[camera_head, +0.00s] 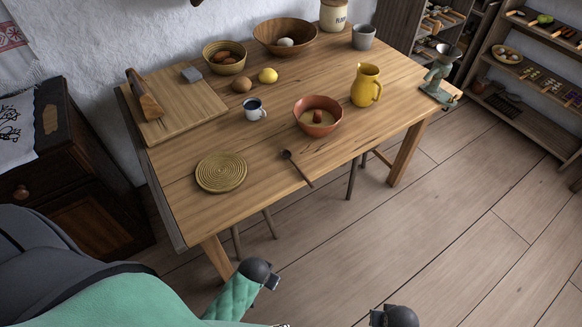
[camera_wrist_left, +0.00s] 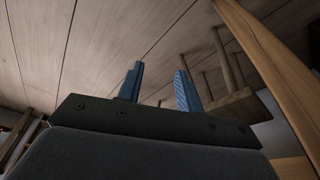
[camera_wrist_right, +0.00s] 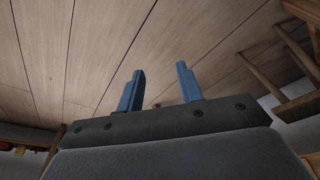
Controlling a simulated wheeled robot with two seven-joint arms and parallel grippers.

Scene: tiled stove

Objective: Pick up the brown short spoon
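The brown short spoon (camera_head: 298,168) lies on the wooden table (camera_head: 190,150), near its front edge. Its round dark end points toward the back and its handle reaches to the table's edge. My left gripper (camera_head: 272,282) is in front of the table and apart from it. The left wrist view shows its two blue fingers (camera_wrist_left: 160,88) spread with nothing between them. My right gripper (camera_head: 380,318) is at the bottom of the head view, partly cut off. The right wrist view shows its fingers (camera_wrist_right: 158,88) apart and empty.
A yellow jug (camera_head: 366,88) stands farther right. A dark cabinet (camera_head: 85,215) is at left. Stools stand under the table; the floor at right is clear.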

